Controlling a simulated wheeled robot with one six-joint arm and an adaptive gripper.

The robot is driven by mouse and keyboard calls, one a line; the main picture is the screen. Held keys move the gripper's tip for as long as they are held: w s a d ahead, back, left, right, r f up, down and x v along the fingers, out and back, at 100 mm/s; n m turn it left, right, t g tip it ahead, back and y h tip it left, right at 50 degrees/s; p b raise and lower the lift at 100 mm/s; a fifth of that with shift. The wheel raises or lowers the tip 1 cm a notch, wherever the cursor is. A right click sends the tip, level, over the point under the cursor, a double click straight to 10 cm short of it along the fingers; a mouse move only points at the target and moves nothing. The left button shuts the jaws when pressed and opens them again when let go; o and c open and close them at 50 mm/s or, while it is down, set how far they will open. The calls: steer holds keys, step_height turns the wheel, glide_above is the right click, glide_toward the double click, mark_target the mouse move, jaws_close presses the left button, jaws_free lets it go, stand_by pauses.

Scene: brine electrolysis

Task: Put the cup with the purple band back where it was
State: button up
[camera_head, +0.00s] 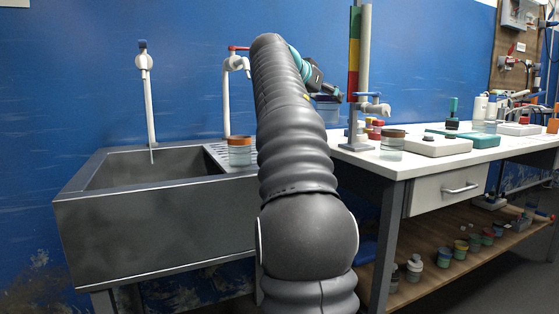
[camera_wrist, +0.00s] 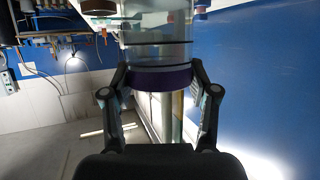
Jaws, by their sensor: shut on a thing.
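The cup with the purple band (camera_wrist: 160,79) is between the two fingers of my gripper (camera_wrist: 160,74) in the wrist view. The fingers are shut on it at the band, and its clear body shows above the band in that picture. In the head view my gripper (camera_head: 318,88) is up beside the coloured column, above the left part of the white bench, and the held cup (camera_head: 327,113) shows faintly below it. My arm hides part of the area between sink and bench. The cup appears clear of the bench top.
A clear cup with an orange-brown band (camera_head: 239,151) stands on the sink's drainboard (camera_head: 217,152). A cup with a dark brown band (camera_head: 392,142) stands on the bench (camera_head: 365,158) near the stand with the coloured column (camera_head: 354,75). A grey-white device (camera_head: 436,146) is to its right.

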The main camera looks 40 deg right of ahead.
steer(key=shift+w+a+f+b, duration=0.55)
steer(key=shift+w+a+f, duration=0.6)
steer(key=shift+w+f, duration=0.5)
steer(key=shift+w+a+f+b, duration=0.55)
steer(key=shift+w+a+f, duration=0.6)
steer(key=shift+w+f, duration=0.55)
steer(key=shift+w+a+f+b, duration=0.55)
steer(key=shift+w+a+f, duration=0.7)
steer(key=shift+f, duration=0.7)
steer(key=shift+w+d+f, duration=0.1)
steer(key=o, duration=1.3)
steer(key=shift+f, duration=0.1)
steer(key=v, duration=1.4)
steer(key=shift+f+p, duration=0.2)
steer(key=shift+p, duration=0.15)
